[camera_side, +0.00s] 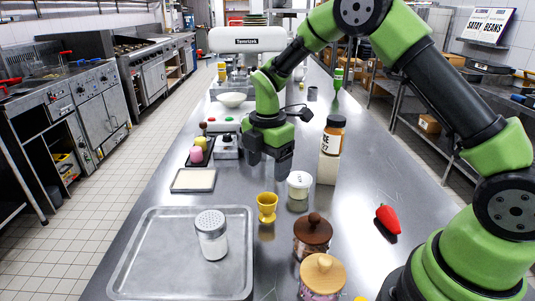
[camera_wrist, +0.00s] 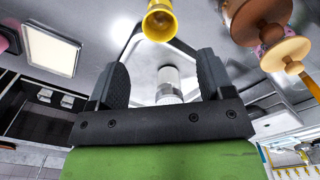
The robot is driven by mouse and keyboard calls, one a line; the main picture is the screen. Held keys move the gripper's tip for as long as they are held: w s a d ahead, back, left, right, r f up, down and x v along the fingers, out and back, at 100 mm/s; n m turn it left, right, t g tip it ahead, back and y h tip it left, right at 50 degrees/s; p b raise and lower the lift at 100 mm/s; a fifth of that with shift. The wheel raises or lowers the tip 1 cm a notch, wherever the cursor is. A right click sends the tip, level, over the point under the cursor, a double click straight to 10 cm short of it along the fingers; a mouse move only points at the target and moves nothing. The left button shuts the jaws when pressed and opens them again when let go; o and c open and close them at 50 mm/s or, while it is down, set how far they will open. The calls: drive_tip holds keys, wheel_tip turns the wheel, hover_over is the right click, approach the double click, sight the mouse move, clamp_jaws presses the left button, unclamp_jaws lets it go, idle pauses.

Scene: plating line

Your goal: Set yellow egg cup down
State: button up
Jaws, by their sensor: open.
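The yellow egg cup (camera_side: 267,205) stands upright on the steel table, just right of the large metal tray's rim. In the wrist view the egg cup (camera_wrist: 159,24) is at the top middle, beyond my fingertips and not between them. My gripper (camera_side: 269,165) is open and empty, above and behind the egg cup in the side view. In the wrist view both fingers of my gripper (camera_wrist: 162,78) are spread apart with nothing held.
The metal tray (camera_side: 140,262) holds a shaker (camera_side: 212,240). A white tub (camera_side: 299,187) stands right of the egg cup. Jars with a brown lid (camera_side: 313,229) and a wooden lid (camera_side: 324,272) stand in front. A red pepper (camera_side: 387,218) lies right. A labelled bottle (camera_side: 334,134) is behind.

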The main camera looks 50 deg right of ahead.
drive_tip(key=s+a+r+m+t+y, duration=0.1)
drive_tip(key=s+r+m+t, duration=0.1)
drive_tip(key=s+r+m, duration=0.45)
drive_tip(key=s+a+r+m+t, duration=0.1)
drive_tip(key=s+r+m+t, duration=0.2)
drive_tip(key=r, duration=0.7)
drive_tip(key=s+a+r+m+t+y, duration=0.1)
drive_tip(key=s+r+m+t, duration=0.1)
drive_tip(key=s+m, duration=1)
drive_tip(key=shift+s+a, duration=0.2)
drive_tip(key=shift+s, duration=0.3)
drive_tip(key=shift+m, duration=0.25)
